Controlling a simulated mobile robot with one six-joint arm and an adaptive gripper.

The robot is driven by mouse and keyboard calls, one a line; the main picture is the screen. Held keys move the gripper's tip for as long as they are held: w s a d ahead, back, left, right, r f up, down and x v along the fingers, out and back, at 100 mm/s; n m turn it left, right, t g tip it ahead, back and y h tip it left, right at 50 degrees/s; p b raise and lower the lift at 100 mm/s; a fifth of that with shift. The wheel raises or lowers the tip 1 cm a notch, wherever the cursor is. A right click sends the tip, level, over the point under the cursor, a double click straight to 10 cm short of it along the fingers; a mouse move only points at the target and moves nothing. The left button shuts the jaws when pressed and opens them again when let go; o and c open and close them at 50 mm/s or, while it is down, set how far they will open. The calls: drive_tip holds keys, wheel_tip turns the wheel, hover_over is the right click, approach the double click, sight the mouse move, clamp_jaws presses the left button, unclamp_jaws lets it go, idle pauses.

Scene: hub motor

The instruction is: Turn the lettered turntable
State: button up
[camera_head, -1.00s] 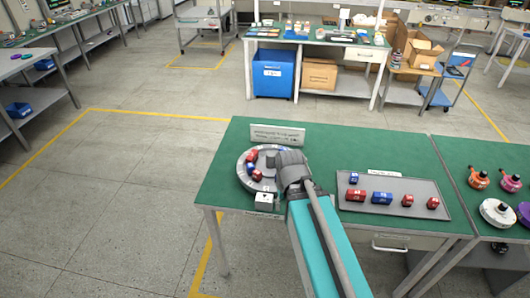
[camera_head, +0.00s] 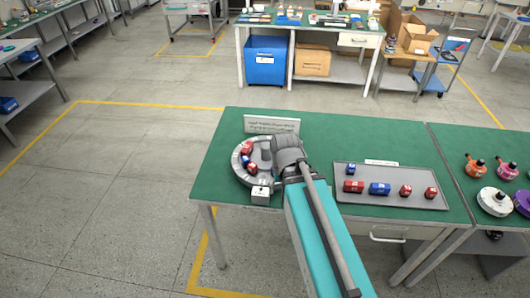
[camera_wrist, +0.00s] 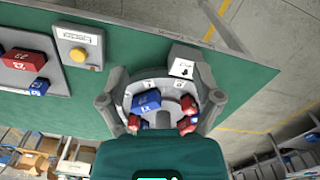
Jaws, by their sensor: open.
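The lettered turntable (camera_head: 241,172) is a grey round disc near the left end of the green table, carrying red and blue blocks. My arm covers its right side in the head view. A small grey box (camera_head: 261,194) stands at its front edge; in the wrist view this box (camera_wrist: 184,66) bears an arrow mark. My gripper (camera_wrist: 161,100) is open, its two fingers apart on either side of the turntable's blocks in the wrist view. A blue block (camera_wrist: 146,101) and red blocks (camera_wrist: 187,104) show between the fingers. Whether the fingers touch anything is unclear.
A grey tray (camera_head: 426,200) with several red and blue blocks lies to the right. A sign (camera_head: 272,124) stands behind the turntable. A yellow button (camera_wrist: 78,55) on a labelled box is beside it in the wrist view. Orange and white parts (camera_head: 494,202) lie at far right.

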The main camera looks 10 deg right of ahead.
sight(266, 152)
drive_tip(key=w+r+n+p, duration=0.1)
drive_tip(key=w+r+p, duration=0.2)
drive_tip(key=w, duration=2.6)
drive_tip(key=shift+d+n, duration=0.25)
drive_tip(key=shift+n, duration=0.05)
drive_tip(key=shift+s, duration=0.1)
drive_tip(key=shift+f, duration=0.2)
wheel_tip(266, 152, down, 14)
drive_tip(key=b, duration=1.4)
drive_tip(key=shift+r, duration=0.25)
